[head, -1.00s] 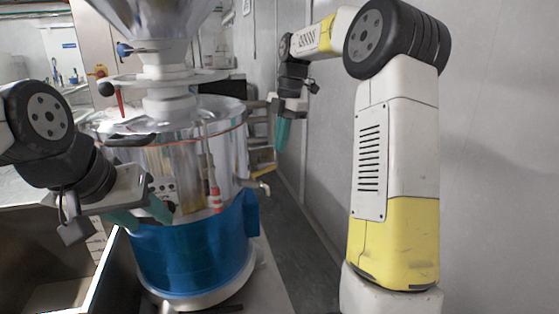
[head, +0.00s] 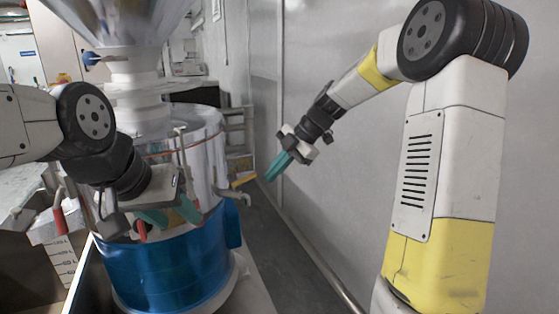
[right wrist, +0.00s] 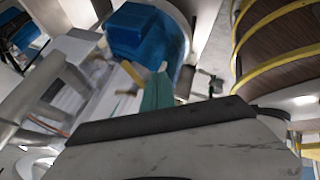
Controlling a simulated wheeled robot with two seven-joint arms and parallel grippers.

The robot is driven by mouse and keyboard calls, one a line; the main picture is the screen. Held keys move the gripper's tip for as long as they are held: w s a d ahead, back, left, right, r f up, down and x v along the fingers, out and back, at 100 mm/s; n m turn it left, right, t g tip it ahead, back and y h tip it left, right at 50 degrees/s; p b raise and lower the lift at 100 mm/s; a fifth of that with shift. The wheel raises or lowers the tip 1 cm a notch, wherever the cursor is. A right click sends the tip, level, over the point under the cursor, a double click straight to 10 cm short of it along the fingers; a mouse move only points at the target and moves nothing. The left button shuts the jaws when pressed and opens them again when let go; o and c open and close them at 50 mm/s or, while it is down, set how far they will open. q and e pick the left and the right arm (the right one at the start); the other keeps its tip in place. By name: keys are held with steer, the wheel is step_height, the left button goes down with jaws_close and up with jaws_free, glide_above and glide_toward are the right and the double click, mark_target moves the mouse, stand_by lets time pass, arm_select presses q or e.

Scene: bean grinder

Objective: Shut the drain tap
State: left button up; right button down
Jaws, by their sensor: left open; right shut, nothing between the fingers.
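The grinder has a shiny metal drum (head: 205,140) above a blue base (head: 170,268). A small tap-like fitting (right wrist: 210,84) shows right of the fingers in the right wrist view. My left gripper (head: 170,214) is open before the drum's front.
A metal hopper (head: 120,25) tops the grinder. A grey wall (head: 330,160) runs along the right, with dark floor (head: 275,245) between it and the grinder.

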mark_target(251, 176)
steer(key=w+a, duration=0.1)
steer(key=w+a+f, duration=0.1)
steer(key=a, duration=0.1)
steer(key=w+a+f, duration=0.1)
steer(key=shift+a, duration=0.15)
steer(key=shift+w+a+n+g, duration=0.15)
steer(key=shift+w+n+g, duration=0.25)
steer(key=shift+n, duration=0.2)
steer(key=shift+w+a+n+g, duration=0.35)
steer(key=shift+w+n+g, duration=0.35)
steer(key=shift+n, duration=0.3)
steer(key=shift+w+a, duration=0.5)
steer(key=shift+w, duration=0.05)
